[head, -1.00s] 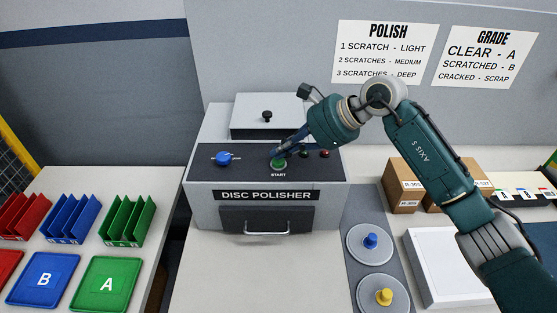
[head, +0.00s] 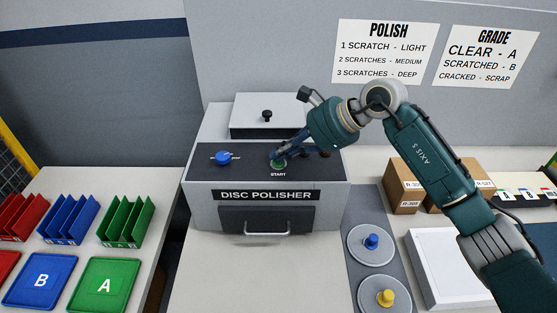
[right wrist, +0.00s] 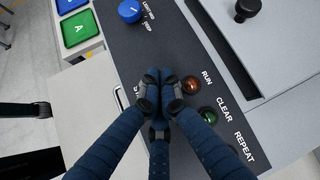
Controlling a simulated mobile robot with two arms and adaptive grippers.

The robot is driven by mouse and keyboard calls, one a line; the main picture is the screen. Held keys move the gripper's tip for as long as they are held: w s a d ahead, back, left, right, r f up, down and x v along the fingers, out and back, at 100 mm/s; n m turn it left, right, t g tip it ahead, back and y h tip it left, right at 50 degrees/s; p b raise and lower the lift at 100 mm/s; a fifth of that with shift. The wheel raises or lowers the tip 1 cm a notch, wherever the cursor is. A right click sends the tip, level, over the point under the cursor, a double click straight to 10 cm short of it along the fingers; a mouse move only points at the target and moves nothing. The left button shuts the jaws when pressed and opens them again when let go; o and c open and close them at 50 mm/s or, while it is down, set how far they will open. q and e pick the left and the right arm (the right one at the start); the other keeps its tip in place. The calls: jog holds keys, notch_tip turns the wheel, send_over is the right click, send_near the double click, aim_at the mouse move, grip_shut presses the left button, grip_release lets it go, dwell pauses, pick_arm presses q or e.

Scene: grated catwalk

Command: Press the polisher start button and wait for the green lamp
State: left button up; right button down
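The disc polisher (head: 200,214) stands on the bench, with a dark sloped control panel on top. Its green start button (head: 279,165) sits above the START label. My right gripper (head: 279,158) is shut and empty, its fingertips at the button, seemingly touching it. In the right wrist view the gripper (right wrist: 160,76) has its fingers together and covers the button and most of its label. There the RUN lamp (right wrist: 191,86) looks dull orange-red and the CLEAR lamp (right wrist: 208,115) dark green. I cannot tell whether either is lit. The REPEAT lamp is mostly hidden. My left gripper is not in view.
A blue knob (head: 223,159) is left of the button. The polisher's lid with a black knob (head: 267,115) is behind. Right are two discs with blue (head: 371,242) and yellow handles (head: 387,298), and cardboard boxes (head: 404,182). Trays and racks stand left.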

jog(key=shift+f, duration=0.4)
dwell(0.3)
jog(key=shift+r, duration=1.25)
jog(key=shift+r, duration=0.1)
jog(key=shift+r+p, duration=1.25)
jog(key=shift+r, duration=1.25)
jog(key=shift+f, duration=0.1)
